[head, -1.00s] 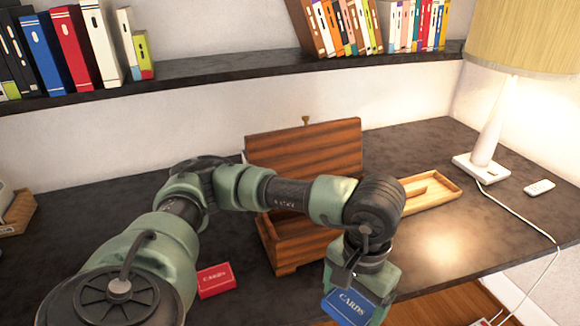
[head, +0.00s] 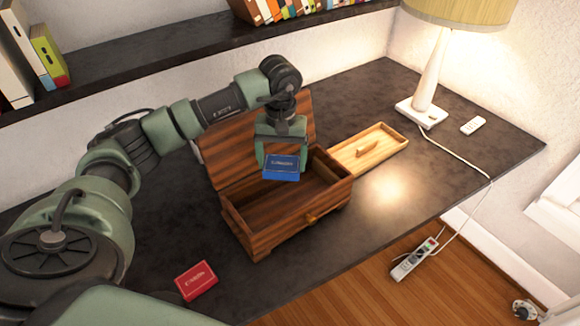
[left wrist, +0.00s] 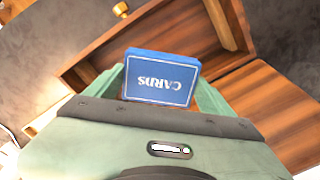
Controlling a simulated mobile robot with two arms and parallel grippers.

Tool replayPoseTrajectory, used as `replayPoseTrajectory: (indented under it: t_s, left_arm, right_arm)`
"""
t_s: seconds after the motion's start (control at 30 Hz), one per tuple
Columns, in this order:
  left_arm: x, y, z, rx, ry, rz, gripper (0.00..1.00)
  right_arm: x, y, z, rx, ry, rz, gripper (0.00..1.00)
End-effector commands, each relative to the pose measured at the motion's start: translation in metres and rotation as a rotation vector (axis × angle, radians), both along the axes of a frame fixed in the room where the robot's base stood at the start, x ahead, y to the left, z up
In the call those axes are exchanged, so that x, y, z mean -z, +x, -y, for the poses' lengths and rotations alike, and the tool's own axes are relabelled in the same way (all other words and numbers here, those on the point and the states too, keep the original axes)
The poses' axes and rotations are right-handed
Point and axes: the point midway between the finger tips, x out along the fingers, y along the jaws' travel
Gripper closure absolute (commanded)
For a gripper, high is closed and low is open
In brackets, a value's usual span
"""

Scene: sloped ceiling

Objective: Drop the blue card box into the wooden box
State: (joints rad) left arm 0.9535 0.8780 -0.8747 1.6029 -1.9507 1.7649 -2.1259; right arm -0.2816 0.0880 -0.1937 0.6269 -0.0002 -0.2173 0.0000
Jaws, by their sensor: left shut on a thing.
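The blue card box (head: 281,168) is held by my left gripper (head: 281,160), which is shut on it. It hangs over the opening of the wooden box (head: 262,240), whose lid (head: 225,150) stands open at the back. In the left wrist view the blue card box (left wrist: 161,78) sits between the green fingers, with the wooden box's walls (left wrist: 150,22) around and below it. How far the card box is above the box floor is hard to tell. My right gripper is not in view.
A red card box (head: 196,281) lies on the dark desk in front of the wooden box. A light wooden tray (head: 385,150) is to its right. A lamp (head: 428,85), its cord and a white remote (head: 473,125) are farther right. A shelf (head: 190,50) runs behind.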

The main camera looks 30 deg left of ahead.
Motion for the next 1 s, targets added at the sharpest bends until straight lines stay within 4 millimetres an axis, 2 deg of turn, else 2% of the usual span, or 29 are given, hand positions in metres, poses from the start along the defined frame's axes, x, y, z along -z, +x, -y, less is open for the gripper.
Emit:
replayPoseTrajectory:
  t_s: [0.1, 0.27, 0.4, 0.57, 0.7, 0.87, 0.9, 0.97, 1.0]
  left_arm:
    - [0.008, 0.0, 0.0, 0.001, -0.001, 0.0, 0.65]
    - [0.025, -0.001, 0.001, 0.002, -0.001, -0.002, 0.65]
    - [0.042, -0.001, 0.001, 0.002, -0.001, -0.003, 0.65]
    - [0.056, 0.0, 0.0, 0.001, 0.0, 0.0, 0.65]
    - [0.06, 0.0, 0.0, 0.001, -0.001, 0.0, 0.65]
    - [0.059, 0.0, 0.001, 0.001, -0.001, 0.0, 0.65]
    - [0.059, 0.0, 0.001, 0.001, -0.001, 0.0, 0.14]
    - [0.059, 0.0, 0.001, 0.001, -0.001, 0.0, 0.0]
    - [0.059, 0.0, 0.001, 0.001, -0.001, 0.0, 0.0]
  right_arm:
    - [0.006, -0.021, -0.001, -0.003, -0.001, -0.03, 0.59]
    - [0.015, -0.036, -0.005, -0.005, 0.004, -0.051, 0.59]
    - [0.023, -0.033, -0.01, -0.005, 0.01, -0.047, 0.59]
    - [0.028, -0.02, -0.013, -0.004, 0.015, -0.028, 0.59]
    - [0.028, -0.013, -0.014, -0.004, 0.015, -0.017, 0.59]
    - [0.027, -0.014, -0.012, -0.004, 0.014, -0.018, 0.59]
    - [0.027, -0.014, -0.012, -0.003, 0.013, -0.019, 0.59]
    - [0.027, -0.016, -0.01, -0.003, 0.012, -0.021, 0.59]
    - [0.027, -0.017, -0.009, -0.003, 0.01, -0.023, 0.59]
